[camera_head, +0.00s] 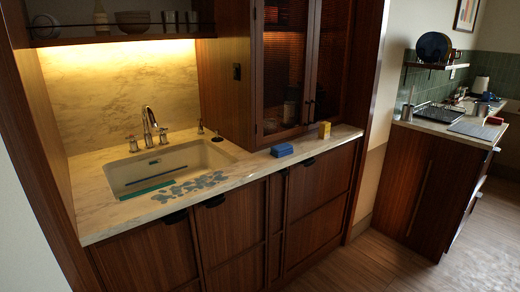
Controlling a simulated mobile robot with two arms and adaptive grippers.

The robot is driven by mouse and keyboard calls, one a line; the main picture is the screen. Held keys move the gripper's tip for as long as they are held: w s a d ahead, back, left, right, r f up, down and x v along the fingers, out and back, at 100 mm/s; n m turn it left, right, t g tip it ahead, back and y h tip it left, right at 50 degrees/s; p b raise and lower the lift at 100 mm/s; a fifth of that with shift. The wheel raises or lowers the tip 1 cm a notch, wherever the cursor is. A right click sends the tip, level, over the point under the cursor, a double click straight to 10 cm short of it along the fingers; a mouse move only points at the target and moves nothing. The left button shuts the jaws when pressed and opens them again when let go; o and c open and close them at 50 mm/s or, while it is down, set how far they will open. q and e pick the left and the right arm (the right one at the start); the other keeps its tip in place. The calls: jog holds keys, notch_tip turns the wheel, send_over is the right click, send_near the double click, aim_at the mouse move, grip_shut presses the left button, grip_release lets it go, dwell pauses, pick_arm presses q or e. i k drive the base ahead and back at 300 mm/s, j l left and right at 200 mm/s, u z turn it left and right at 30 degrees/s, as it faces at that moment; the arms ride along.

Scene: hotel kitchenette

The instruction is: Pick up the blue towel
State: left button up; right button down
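A small blue block-like item (282,150), which looks like a folded towel or a sponge, lies on the marble counter right of the sink, near the front edge. A flat blue-grey patterned patch (190,186) lies on the counter in front of the sink; I cannot tell if it is a cloth. Neither of my grippers is in view.
A white sink (165,168) with a metal tap (149,124) is set in the counter. A small yellow item (324,130) stands right of the blue one, by the glass cabinet (292,75). Wooden floor (360,265) is clear in front. A second counter (450,128) stands at the right.

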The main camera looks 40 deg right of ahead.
aim_at(284, 150)
jog(key=z, duration=1.55)
jog(key=i, duration=0.25)
jog(key=j+u, duration=0.05)
jog(key=j, duration=0.05)
